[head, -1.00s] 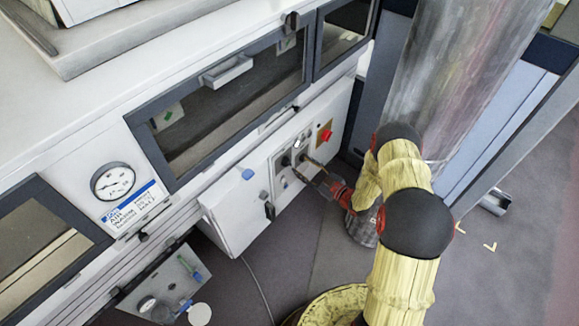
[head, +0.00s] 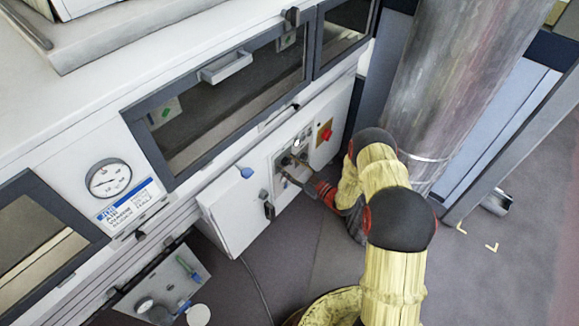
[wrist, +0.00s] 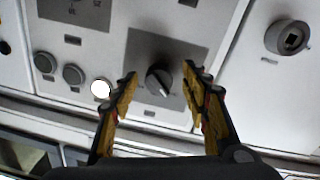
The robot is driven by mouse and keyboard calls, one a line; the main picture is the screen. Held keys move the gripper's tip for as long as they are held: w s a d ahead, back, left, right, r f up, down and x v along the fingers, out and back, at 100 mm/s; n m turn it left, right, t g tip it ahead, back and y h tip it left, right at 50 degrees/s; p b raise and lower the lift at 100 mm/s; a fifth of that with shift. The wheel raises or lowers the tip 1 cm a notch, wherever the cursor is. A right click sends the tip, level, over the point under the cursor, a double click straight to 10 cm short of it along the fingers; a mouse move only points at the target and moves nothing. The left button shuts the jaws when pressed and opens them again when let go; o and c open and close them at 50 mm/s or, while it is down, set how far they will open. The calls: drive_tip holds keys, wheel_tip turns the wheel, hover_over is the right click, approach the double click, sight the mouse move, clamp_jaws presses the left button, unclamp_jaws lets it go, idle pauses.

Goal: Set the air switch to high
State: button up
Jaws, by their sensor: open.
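A dark rotary knob on a grey square plate, probably the air switch (wrist: 159,79), shows in the wrist view between my fingertips, a little beyond them. A pale pointer line marks the knob; its label cannot be read. My gripper (wrist: 160,84) is open, with one yellow-and-black finger on each side of the knob, apparently not holding it. In the head view my gripper (head: 285,170) is at the control panel (head: 284,192) on the white cabinet front, and it partly hides the knob.
In the wrist view, two dark round buttons (wrist: 73,74) and a white lit button (wrist: 101,88) sit left of the knob. A round socket-like fitting (wrist: 287,37) is at right.

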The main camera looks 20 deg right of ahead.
drive_tip(key=c, duration=1.1)
drive_tip(key=shift+c, duration=0.3)
